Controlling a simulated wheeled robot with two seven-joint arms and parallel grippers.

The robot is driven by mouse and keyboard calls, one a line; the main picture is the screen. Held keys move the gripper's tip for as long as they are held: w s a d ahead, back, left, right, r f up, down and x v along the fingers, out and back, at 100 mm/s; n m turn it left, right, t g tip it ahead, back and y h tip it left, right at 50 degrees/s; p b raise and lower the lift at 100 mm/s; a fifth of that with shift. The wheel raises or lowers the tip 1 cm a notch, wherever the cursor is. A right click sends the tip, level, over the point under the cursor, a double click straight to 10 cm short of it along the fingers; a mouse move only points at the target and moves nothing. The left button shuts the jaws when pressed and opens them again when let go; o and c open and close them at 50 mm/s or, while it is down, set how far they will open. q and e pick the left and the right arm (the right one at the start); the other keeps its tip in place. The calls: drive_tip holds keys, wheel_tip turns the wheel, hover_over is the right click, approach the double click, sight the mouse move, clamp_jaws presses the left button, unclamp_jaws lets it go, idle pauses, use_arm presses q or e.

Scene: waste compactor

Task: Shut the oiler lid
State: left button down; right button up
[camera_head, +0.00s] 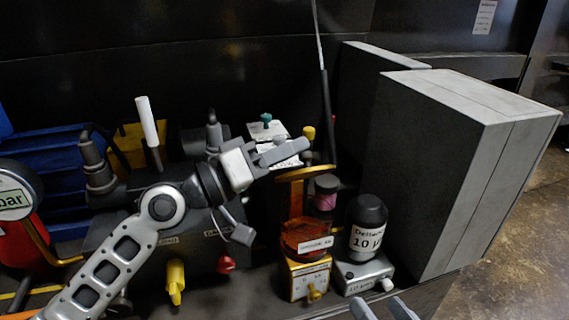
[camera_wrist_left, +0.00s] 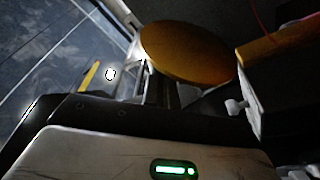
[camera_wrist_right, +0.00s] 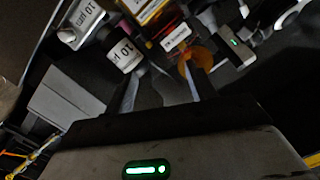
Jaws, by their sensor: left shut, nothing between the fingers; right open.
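The oiler (camera_head: 306,236) has an amber bowl with a white label on a yellow base block. An orange-yellow lid (camera_head: 305,173) shows almost edge-on above it, apart from the bowl. In the left wrist view the lid (camera_wrist_left: 188,52) is a broad round disc close to the fingertips. My left gripper (camera_head: 300,146) is shut and empty, just above and behind the lid; I cannot tell whether it touches. My right gripper (camera_head: 383,309) is open and empty at the bottom edge, in front of the oiler. In the right wrist view, an orange round part (camera_wrist_right: 199,57) lies beyond its fingers.
A black-domed filter (camera_head: 367,222) marked 10 µ stands right of the oiler. A large grey box (camera_head: 440,165) stands further right. Yellow (camera_head: 175,280) and red (camera_head: 226,264) knobs, a gauge (camera_head: 14,208) and blue bins (camera_head: 60,180) are at left.

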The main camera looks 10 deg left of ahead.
use_arm(q)
drive_tip(key=shift+s+d+f+m+b, duration=0.2)
drive_tip(key=shift+s+f+m+b, duration=0.15)
drive_tip(key=shift+m, duration=0.25)
drive_tip(key=shift+s+d+f, duration=0.25)
drive_tip(key=shift+s+d, duration=0.05)
drive_tip(key=shift+s, duration=0.2)
drive_tip(key=shift+s+d+f+b, duration=0.1)
drive_tip(key=shift+s+f+b, duration=0.1)
drive_tip(key=shift+b, duration=0.1)
drive_tip(key=shift+s+d+f+b, duration=0.15)
drive_tip(key=shift+s+d+f, duration=0.15)
drive_tip(key=shift+s+f, duration=0.25)
drive_tip(key=shift+s+d+f+b, duration=0.15)
drive_tip(key=shift+s+d+f, duration=0.2)
drive_tip(key=shift+f, duration=0.3)
use_arm(e)
drive_tip(key=shift+w+d+r+n+t+y, duration=0.2)
drive_tip(key=shift+w+r+n+t, duration=0.25)
drive_tip(key=shift+r+t, duration=0.25)
drive_tip(key=shift+w+d+r+n+t+y, duration=0.1)
drive_tip(key=shift+w+r+n+t+y, duration=0.1)
drive_tip(key=shift+w+r+n+t, duration=0.35)
use_arm(q)
drive_tip(key=shift+s+f, duration=0.1)
drive_tip(key=shift+f, duration=0.15)
use_arm(e)
drive_tip(key=shift+r, duration=0.5)
